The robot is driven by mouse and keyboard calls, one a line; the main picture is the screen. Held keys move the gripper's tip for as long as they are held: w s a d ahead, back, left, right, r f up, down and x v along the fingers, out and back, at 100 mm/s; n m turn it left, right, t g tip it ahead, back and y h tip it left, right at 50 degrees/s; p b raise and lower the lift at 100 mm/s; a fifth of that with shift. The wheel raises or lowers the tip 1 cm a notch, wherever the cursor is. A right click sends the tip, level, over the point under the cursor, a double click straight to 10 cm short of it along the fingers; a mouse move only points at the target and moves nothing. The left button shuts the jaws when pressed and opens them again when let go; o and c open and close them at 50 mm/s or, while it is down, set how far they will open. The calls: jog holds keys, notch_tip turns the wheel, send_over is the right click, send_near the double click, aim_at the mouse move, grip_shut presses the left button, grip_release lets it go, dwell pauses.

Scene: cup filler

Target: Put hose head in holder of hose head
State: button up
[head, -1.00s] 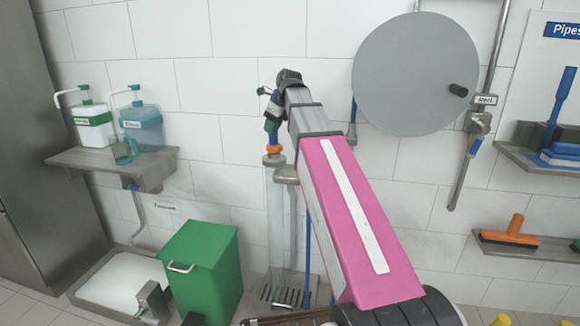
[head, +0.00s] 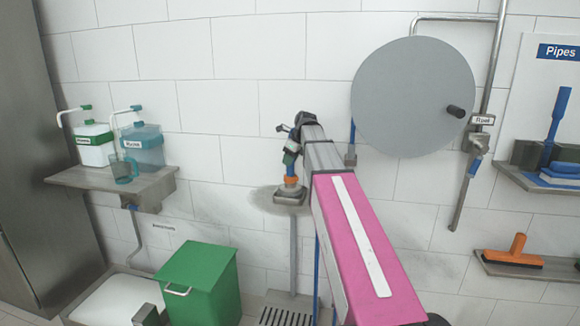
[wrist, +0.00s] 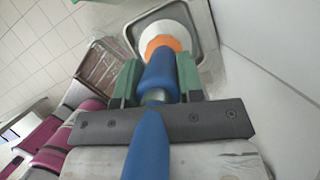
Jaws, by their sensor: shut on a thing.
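The hose head shows in the wrist view as a blue body (wrist: 158,72) with an orange ring near its tip. My gripper (wrist: 157,88) is shut on it, with a green finger on each side. In the head view the orange part of the hose head (head: 291,180) points down just above the small grey metal holder (head: 289,197) on the wall.
A grey hose reel disc (head: 412,95) is on the wall to the right of my arm. A green bin (head: 200,280) stands below left. A shelf (head: 120,185) with two dispensers is at the left.

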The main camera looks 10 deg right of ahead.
jog(key=shift+f, duration=1.3)
jog(key=o, duration=0.9)
jog(key=shift+f, duration=0.1)
jog(key=v, duration=1.2)
